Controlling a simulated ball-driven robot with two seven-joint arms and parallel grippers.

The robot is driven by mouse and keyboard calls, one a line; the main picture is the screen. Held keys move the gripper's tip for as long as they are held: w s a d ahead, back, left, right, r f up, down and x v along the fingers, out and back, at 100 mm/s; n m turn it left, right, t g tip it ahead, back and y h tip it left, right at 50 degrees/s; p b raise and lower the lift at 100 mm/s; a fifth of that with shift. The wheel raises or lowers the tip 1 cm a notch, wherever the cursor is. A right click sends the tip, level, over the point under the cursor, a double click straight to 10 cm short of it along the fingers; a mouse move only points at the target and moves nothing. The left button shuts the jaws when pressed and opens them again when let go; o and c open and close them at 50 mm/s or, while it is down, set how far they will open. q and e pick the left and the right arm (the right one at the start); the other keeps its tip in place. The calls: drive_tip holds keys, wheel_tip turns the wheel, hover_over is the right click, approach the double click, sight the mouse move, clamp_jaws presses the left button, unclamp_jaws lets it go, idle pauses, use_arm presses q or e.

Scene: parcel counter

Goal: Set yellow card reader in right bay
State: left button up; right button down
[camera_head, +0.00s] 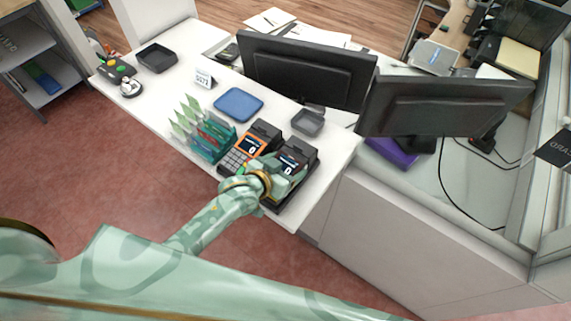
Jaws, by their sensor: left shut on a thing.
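My left gripper (284,182) is at the counter's near right corner, shut on a card reader. That reader's dark screen (291,163) with a white digit shows just beyond the fingers. My gripper and wrist hide most of its body, so its yellow colour is hard to confirm. It is at the right-hand dark bay (304,148); I cannot tell whether it is fully seated. An orange-edged card reader (246,150) with a keypad sits in the left-hand bay beside it. My right gripper is not in view.
A green rack of cards (211,142) stands left of the readers. A blue tray (239,104), a small dark tray (307,122) and a small sign (204,79) lie behind. Two monitors (309,72) (440,103) stand at the back.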

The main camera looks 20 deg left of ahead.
use_arm(q)
drive_tip(key=shift+f, duration=0.4)
drive_tip(key=o, duration=1.3)
drive_tip(key=shift+f, duration=0.1)
drive_tip(key=shift+c, duration=0.2)
drive_tip(key=p+v, duration=0.1)
drive_tip(key=v, duration=1.5)
drive_tip(key=shift+s+p, duration=0.15)
drive_tip(key=shift+p, duration=0.25)
drive_tip(key=shift+a, duration=0.1)
